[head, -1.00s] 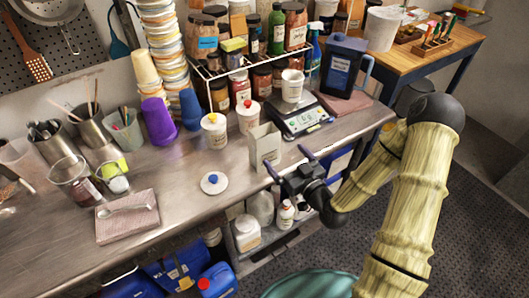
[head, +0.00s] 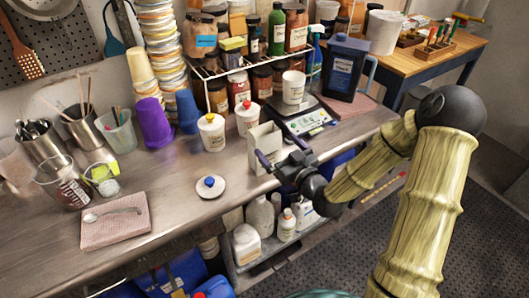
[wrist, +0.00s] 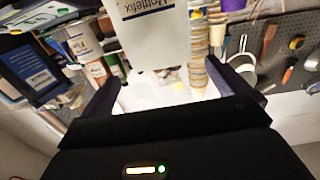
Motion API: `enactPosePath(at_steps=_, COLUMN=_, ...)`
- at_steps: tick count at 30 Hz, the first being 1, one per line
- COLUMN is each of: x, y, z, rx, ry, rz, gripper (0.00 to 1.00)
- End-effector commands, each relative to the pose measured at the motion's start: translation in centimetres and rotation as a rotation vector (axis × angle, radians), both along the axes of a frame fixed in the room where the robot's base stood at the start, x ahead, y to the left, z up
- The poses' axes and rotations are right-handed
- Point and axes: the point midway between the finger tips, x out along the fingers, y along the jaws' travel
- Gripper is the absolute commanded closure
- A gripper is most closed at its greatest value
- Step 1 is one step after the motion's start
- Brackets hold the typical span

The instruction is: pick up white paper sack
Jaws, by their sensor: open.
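The white paper sack (head: 263,137) stands upright on the steel counter, left of the scale. In the wrist view the sack (wrist: 157,40), with dark lettering on its face, lies ahead between my two fingers. My gripper (head: 280,153) is open, at the counter's front edge, close in front of the sack. It hides the sack's lower right part in the head view. In the wrist view the open fingers (wrist: 160,80) are either side of the sack's line. I cannot tell whether they touch it.
Two white tubs, one with a red lid (head: 247,117) and one with a yellow lid (head: 211,132), stand behind left. A scale (head: 301,118) bearing a white cup (head: 293,87) is at right. A white lid with a blue knob (head: 210,186) lies to the left. The shelf below holds bottles.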

Motion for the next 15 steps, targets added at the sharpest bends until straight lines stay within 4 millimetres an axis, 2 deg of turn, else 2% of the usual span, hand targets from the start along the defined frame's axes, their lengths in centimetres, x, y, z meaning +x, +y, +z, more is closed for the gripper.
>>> enactPosePath(at_steps=8, x=3.6, y=2.4, z=0.2, rx=0.001, ry=0.000, rz=0.001, gripper=0.00)
enactPosePath(at_steps=15, x=4.1, y=2.7, z=0.0, rx=0.001, ry=-0.001, rz=0.001, gripper=0.00)
